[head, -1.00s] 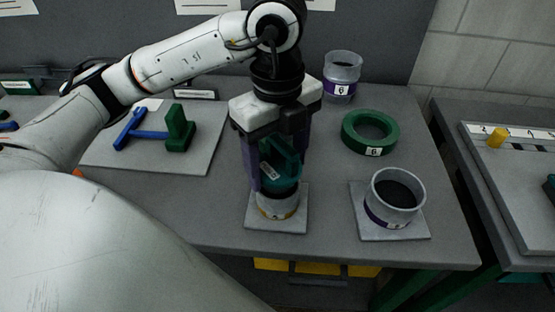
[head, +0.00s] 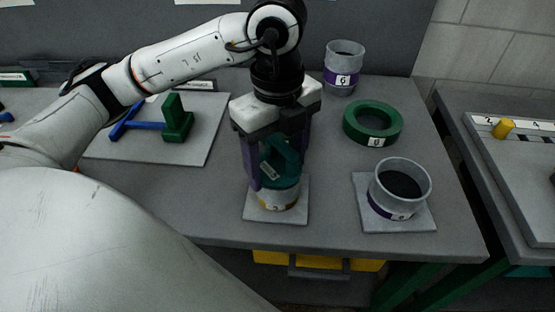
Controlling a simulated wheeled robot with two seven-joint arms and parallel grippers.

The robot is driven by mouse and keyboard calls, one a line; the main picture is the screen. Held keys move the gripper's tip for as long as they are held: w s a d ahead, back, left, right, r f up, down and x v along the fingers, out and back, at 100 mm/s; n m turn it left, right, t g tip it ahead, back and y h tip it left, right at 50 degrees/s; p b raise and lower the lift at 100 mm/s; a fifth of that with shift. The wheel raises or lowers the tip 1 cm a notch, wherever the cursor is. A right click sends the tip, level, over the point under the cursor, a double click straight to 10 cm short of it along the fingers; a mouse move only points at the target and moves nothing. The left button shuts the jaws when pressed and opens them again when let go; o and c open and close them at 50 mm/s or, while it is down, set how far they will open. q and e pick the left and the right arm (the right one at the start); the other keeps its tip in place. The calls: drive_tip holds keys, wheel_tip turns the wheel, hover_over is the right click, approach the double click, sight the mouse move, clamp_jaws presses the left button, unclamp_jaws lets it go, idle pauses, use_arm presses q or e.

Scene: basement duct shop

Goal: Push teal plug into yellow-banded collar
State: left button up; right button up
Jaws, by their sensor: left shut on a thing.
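The teal plug (head: 283,158) has a loop-shaped handle and a small white label. My left gripper (head: 275,172) is shut on it, its fingers pointing down on both sides of the handle. The yellow-banded collar (head: 278,198) is a short grey ring on a square grey base plate (head: 260,213). The plug is upright at the collar's mouth, its lower part hidden by the collar and a finger. I cannot tell how deep it sits. My right gripper is not in view.
A purple-banded collar (head: 402,205) stands on a plate at right. Behind it are a green ring (head: 373,123) and a purple-banded cylinder (head: 343,66). A mat (head: 205,140) at left holds a green block (head: 177,122) and a blue T-shaped piece (head: 139,126). Bare bench lies between.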

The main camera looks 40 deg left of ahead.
sight(278, 144)
use_arm(q)
drive_tip(key=shift+f, duration=0.25)
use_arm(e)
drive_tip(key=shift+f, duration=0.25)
use_arm(q)
drive_tip(key=o, duration=1.3)
wheel_tip(278, 144, up, 4)
drive_tip(key=shift+f, duration=0.15)
wheel_tip(278, 144, up, 6)
drive_tip(key=shift+r+p, duration=0.15)
drive_tip(key=shift+p, duration=0.8)
drive_tip(key=shift+r, duration=0.2)
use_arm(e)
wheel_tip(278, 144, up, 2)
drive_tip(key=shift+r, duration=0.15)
